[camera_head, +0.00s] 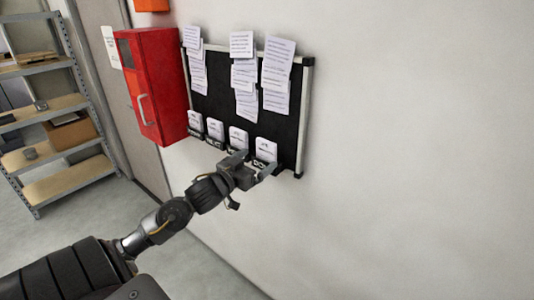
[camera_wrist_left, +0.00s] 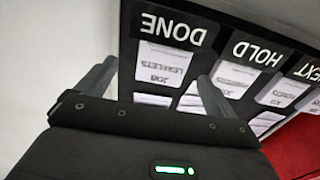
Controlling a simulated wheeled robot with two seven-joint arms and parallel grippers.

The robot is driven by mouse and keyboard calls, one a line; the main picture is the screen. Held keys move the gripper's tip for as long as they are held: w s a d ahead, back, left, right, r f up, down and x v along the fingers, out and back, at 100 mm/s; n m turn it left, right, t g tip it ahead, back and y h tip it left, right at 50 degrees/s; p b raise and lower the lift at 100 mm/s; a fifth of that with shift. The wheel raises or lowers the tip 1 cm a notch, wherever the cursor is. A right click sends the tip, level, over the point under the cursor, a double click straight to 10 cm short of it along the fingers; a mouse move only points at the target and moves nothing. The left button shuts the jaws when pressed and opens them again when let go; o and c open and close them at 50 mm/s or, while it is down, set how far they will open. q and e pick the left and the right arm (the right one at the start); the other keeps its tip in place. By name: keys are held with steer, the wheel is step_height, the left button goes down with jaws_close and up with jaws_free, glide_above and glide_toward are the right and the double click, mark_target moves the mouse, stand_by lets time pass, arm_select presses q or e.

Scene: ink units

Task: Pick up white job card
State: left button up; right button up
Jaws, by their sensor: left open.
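Several white job cards stand in a row of labelled pockets along the bottom of a black wall board. The rightmost white job card (camera_head: 266,149) is nearest my left gripper (camera_head: 257,163), which is open with its fingers close to that card's pocket. In the left wrist view my left gripper (camera_wrist_left: 158,75) has its fingers spread on either side of a white card reading JOB LEAFLETS (camera_wrist_left: 163,64), in the pocket labelled DONE (camera_wrist_left: 170,27). The gap between the jaws looks empty; I cannot tell if a finger touches the card. My right gripper is not in view.
Other cards stand in pockets to the left, one labelled HOLD (camera_wrist_left: 255,51). Printed sheets (camera_head: 277,62) hang on the black board (camera_head: 212,88). A red cabinet (camera_head: 157,85) adjoins it on the left. Metal shelves (camera_head: 62,135) stand far left. The wall right of the board is bare.

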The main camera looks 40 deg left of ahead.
mark_target(265, 153)
arm_select(q)
steer(key=shift+w, duration=0.55)
steer(key=shift+w+a+r, duration=0.1)
steer(key=shift+w, duration=0.1)
steer(key=w, duration=0.1)
steer(key=w+p, duration=0.1)
steer(key=w, duration=0.1)
steer(key=w+p, duration=0.1)
steer(key=shift+w+a, duration=0.25)
steer(key=shift+w, duration=0.15)
steer(key=shift+s, duration=0.1)
steer(key=shift+c, duration=0.7)
steer(key=c, duration=0.9)
